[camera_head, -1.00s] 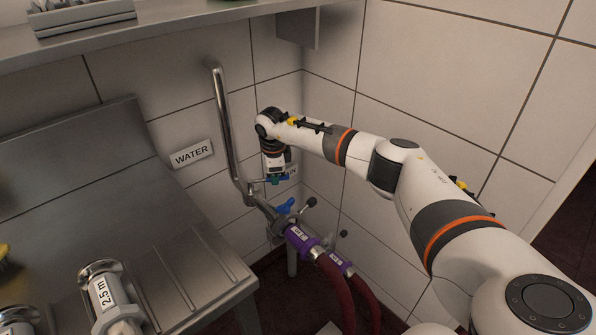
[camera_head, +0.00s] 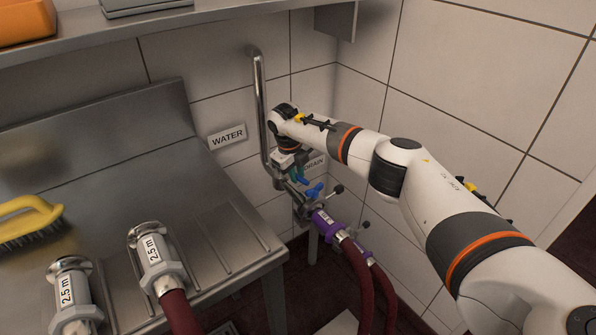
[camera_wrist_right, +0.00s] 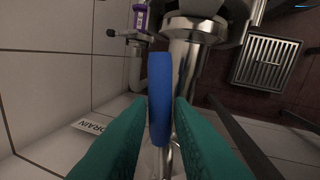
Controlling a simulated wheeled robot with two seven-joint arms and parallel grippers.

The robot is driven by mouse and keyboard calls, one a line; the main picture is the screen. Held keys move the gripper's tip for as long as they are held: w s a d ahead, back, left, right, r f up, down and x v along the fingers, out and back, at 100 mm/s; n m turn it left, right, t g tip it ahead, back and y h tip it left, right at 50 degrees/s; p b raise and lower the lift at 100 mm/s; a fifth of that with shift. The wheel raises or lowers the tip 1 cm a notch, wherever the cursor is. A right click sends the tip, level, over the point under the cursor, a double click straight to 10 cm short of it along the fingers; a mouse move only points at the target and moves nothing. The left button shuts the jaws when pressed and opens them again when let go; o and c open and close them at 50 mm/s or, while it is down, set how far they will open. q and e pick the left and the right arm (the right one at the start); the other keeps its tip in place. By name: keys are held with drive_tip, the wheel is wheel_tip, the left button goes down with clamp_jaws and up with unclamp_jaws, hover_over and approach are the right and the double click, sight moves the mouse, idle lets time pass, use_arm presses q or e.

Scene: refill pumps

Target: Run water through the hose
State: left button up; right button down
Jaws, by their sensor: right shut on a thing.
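A hose with a purple coupling (camera_head: 325,219) and dark red tube (camera_head: 358,275) is attached below the pipework. My right gripper (camera_head: 297,175) is at the valve. In the right wrist view, its green fingers (camera_wrist_right: 161,120) are shut on a blue lever (camera_wrist_right: 159,85), which stands between them. The hoses' far ends are out of view. My left gripper is not in view.
A steel bench (camera_head: 215,232) at left holds two 2.5 m hose fittings (camera_head: 152,250) and a yellow brush (camera_head: 28,218). A steel shelf (camera_head: 190,22) runs above. Tiled walls close the corner behind the valve.

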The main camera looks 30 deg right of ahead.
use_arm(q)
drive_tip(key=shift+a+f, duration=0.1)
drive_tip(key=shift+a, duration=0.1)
use_arm(e)
drive_tip(key=shift+a+m, duration=0.35)
drive_tip(key=shift+m, duration=0.15)
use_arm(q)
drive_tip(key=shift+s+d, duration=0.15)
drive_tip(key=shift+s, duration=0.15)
